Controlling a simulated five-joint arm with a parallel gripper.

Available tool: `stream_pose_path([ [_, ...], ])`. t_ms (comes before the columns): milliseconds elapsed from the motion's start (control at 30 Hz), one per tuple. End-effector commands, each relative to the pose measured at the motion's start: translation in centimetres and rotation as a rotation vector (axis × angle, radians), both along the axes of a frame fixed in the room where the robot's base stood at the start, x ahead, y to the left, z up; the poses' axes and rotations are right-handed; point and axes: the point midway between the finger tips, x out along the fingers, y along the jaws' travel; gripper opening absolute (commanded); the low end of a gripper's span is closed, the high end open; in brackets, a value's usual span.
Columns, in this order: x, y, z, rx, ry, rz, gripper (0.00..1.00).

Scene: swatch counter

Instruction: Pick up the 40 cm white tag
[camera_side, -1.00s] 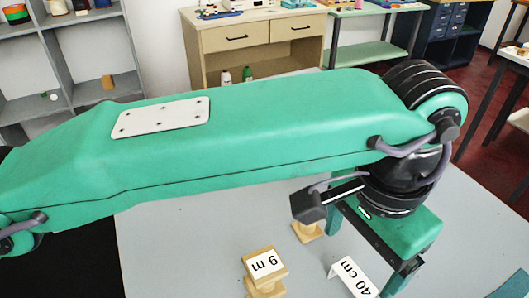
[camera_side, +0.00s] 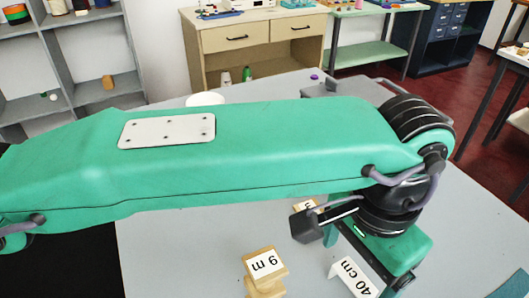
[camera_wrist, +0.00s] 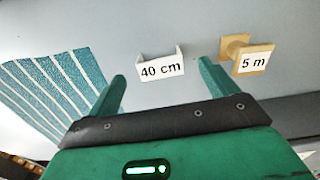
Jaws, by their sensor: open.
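The white 40 cm tag (camera_side: 352,278) is a small folded piece with black lettering on the grey counter. It also shows in the wrist view (camera_wrist: 161,68), with upturned ends. My gripper (camera_wrist: 162,72) is open and empty, its two green fingers spread left and right of the tag in that view. The tag appears beyond the fingertips, and no contact shows. In the side view my gripper (camera_side: 366,262) is right above and beside the tag, hiding part of its right side.
A wooden spool-like piece marked 9 m (camera_side: 265,264) stands left of the tag. Another wooden piece marked 5 m (camera_wrist: 252,60) is right of the tag in the wrist view. A blue-and-white striped cloth (camera_wrist: 55,92) lies left there.

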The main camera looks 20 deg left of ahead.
Motion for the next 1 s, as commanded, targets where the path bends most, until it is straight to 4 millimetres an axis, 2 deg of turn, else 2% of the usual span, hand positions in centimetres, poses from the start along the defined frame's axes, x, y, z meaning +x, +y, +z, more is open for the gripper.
stream_pose_path([
  [167, 0.0, 0.0, -1.1, 0.002, 0.001, 0.000, 0.85],
  [533, 0.0, 0.0, -4.7, 0.001, 0.001, 0.000, 0.85],
  [1000, 0.0, 0.0, -5.0, 0.000, 0.000, 0.000, 0.85],
])
